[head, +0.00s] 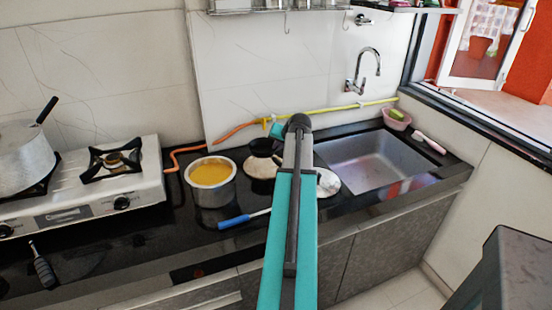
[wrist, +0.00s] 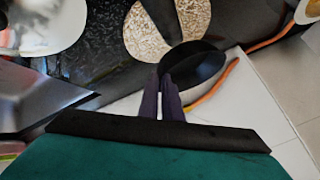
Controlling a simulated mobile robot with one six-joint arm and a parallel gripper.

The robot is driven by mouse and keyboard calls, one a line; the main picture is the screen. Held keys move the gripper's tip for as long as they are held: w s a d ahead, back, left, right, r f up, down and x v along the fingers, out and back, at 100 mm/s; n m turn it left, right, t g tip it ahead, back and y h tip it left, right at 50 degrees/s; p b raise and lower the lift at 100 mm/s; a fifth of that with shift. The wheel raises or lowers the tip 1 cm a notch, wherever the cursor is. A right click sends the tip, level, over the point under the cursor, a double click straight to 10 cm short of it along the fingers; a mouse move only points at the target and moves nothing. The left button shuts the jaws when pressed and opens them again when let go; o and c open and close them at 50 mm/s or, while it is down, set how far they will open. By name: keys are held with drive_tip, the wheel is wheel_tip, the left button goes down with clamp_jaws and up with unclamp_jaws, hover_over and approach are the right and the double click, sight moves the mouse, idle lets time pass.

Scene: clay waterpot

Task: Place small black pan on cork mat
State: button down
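The small black pan (wrist: 198,66) is at the tips of my gripper (wrist: 166,80) in the wrist view. The two dark fingers are close together and appear closed on the pan's near rim. The pan covers part of the round speckled cork mat (wrist: 143,38); a dark strip, seemingly its handle, crosses the mat. In the head view the pan (head: 261,146) shows at the back edge of the cork mat (head: 258,170). My arm hides the fingertips there. I cannot tell whether the pan touches the mat.
A steel pot of yellow liquid (head: 211,176) stands left of the mat. A blue-handled utensil (head: 236,220) lies in front. A white plate (head: 328,183) and the sink (head: 372,160) are to the right. An orange hose (head: 238,131) runs along the wall. The stove (head: 85,187) is left.

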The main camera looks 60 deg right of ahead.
drive_tip(key=shift+f, duration=1.15)
drive_tip(key=shift+f+p, duration=0.5)
drive_tip(key=shift+f, duration=1.4)
drive_tip(key=shift+f, duration=0.2)
drive_tip(key=c, duration=1.9)
unclamp_jaws()
drive_tip(key=shift+s, duration=0.1)
drive_tip(key=shift+c, duration=0.2)
drive_tip(key=shift+r, duration=0.15)
drive_tip(key=shift+r, duration=0.1)
drive_tip(key=b+v, duration=0.1)
drive_tip(key=v, duration=1)
drive_tip(key=shift+s+a+r+b, duration=0.2)
drive_tip(key=shift+r+b, duration=0.1)
drive_tip(key=shift+b, duration=0.1)
